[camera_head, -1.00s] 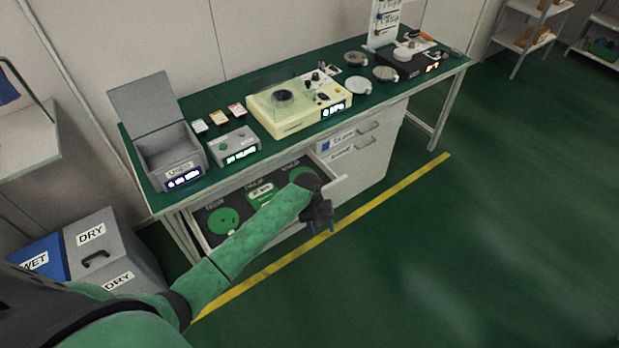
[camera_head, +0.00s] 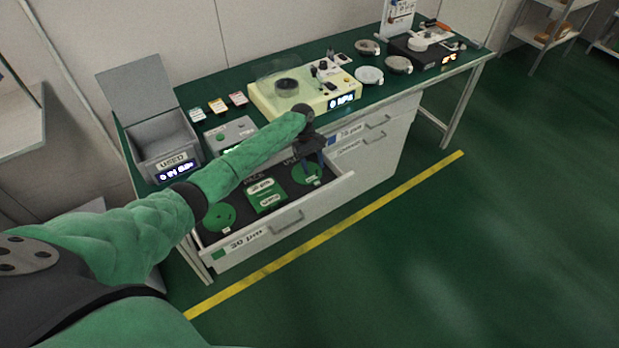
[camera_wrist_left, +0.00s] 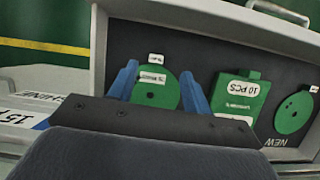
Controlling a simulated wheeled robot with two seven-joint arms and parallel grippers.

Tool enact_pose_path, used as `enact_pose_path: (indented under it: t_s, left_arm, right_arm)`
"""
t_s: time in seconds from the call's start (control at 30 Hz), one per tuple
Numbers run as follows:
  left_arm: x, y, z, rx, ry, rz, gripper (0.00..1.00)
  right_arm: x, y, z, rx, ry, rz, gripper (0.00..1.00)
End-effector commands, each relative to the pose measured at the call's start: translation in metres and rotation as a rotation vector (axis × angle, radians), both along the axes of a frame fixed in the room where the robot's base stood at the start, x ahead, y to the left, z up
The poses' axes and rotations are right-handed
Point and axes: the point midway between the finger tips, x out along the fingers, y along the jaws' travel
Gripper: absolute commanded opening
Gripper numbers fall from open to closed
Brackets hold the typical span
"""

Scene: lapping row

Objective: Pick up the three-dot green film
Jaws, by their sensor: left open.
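An open drawer (camera_head: 330,188) holds two green discs and a green packet. The right disc (camera_head: 306,174) lies below my left gripper (camera_head: 311,162). The left disc (camera_head: 219,217) is at the drawer's other end, and the packet (camera_head: 264,194) lies between them. In the left wrist view the nearer disc (camera_wrist_left: 158,92) shows between the blue fingers of my left gripper (camera_wrist_left: 159,72), with white labels on it. The fingers are apart and hold nothing. The far disc (camera_wrist_left: 294,113) shows small dark dots. I cannot count the dots on either disc clearly. My right gripper is out of view.
The drawer sits under a green-topped bench (camera_head: 220,94). Above it stand a grey lidded bin (camera_head: 165,145), a small grey box (camera_head: 231,134) and a cream machine (camera_head: 300,92). Closed drawers (camera_head: 370,145) are to the right. The floor in front is clear.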

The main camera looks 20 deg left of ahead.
Motion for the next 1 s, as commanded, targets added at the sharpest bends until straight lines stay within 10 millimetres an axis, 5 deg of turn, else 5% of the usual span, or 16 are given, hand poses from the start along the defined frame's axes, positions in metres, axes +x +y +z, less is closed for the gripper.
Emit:
enact_pose_path:
  t_s: [0.27,1.0]
  left_arm:
    - [0.01,0.009,-0.01,0.006,0.02,0.047,0.49]
    - [-0.006,-0.01,-0.072,0.005,0.018,0.046,0.49]
  right_arm:
    - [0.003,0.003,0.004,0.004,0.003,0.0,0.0]
    - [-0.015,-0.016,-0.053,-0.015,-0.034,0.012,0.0]
